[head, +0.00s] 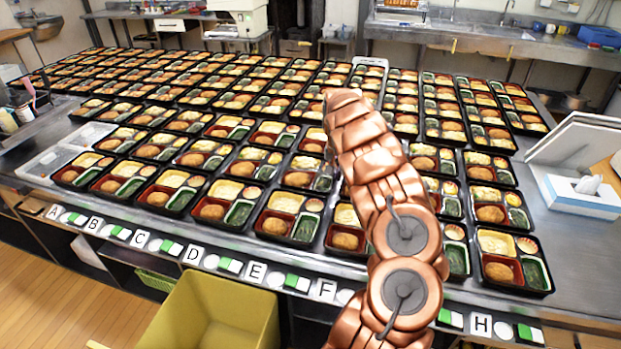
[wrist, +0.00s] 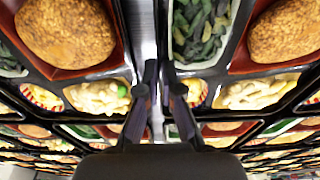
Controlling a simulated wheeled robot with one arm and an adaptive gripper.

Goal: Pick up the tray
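Many black bento trays stand in rows on the table; a front tray (head: 516,284) is near the right end. Each holds a brown cutlet, greens, yellow-white food and a small cup. In the wrist view, my gripper (wrist: 160,72) points down among the trays, its two dark fingers close together with a narrow gap. The black side wall of the right tray (wrist: 166,30) runs toward this gap, beside a bare strip of table. I cannot tell whether the fingers pinch that wall. In the head view, my copper arm hides the gripper and some trays.
A yellow bin (head: 215,310) stands on the floor before the table. Letter labels (head: 252,273) line the front edge. A tissue box (head: 583,195) is at the right, and clear empty trays (head: 52,163) are at the left. Neighbouring trays stand tightly packed.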

